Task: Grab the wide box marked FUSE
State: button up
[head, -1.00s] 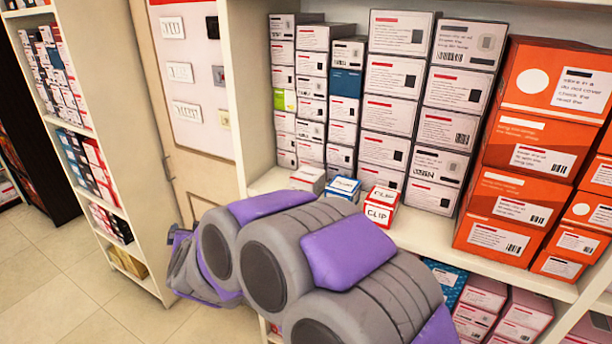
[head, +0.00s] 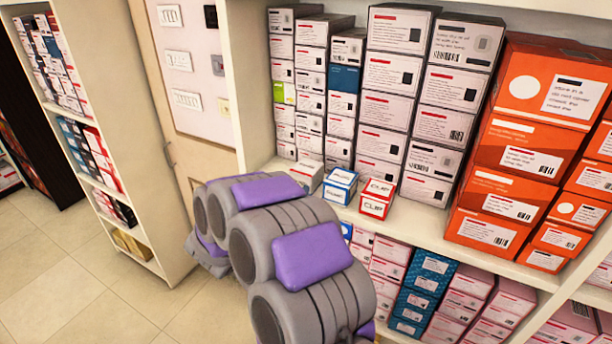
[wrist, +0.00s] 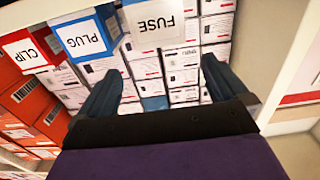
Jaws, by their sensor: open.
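The FUSE box (wrist: 157,24) has a white face with dark lettering, upside down at the top of the wrist view. Beside it are the blue-edged PLUG box (wrist: 86,38) and the red-edged CLIP box (wrist: 27,50). My gripper (wrist: 160,82) is open and empty, with its two dark fingers spread wide. The FUSE box shows above the gap between them, nearer the left finger, and appears apart from both. In the head view, three small boxes stand on the shelf ledge; the left one (head: 308,174) is partly hidden by my arm and its label is unreadable.
Stacks of white boxes (head: 391,89) stand right behind the small boxes. Large orange boxes (head: 520,150) fill the shelf's right side. The shelf's upright panel (head: 240,75) bounds the left. The ledge (head: 425,219) has bare room right of the CLIP box.

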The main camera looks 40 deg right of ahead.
aim_at(307, 166)
jog(key=x, duration=0.6)
jog(key=shift+d, duration=0.1)
jog(key=shift+w+f+p+x, duration=0.1)
jog(key=shift+f+p+x, duration=0.2)
jog(key=shift+x, duration=1.1)
jog(key=shift+w+f+p+x, duration=0.1)
jog(key=shift+p+x, duration=0.3)
jog(key=shift+x, duration=0.95)
jog(key=shift+w+d+r, duration=0.1)
jog(key=shift+d, duration=0.3)
jog(key=shift+a, duration=0.1)
jog(key=c, duration=0.9)
jog(key=shift+c, duration=0.2)
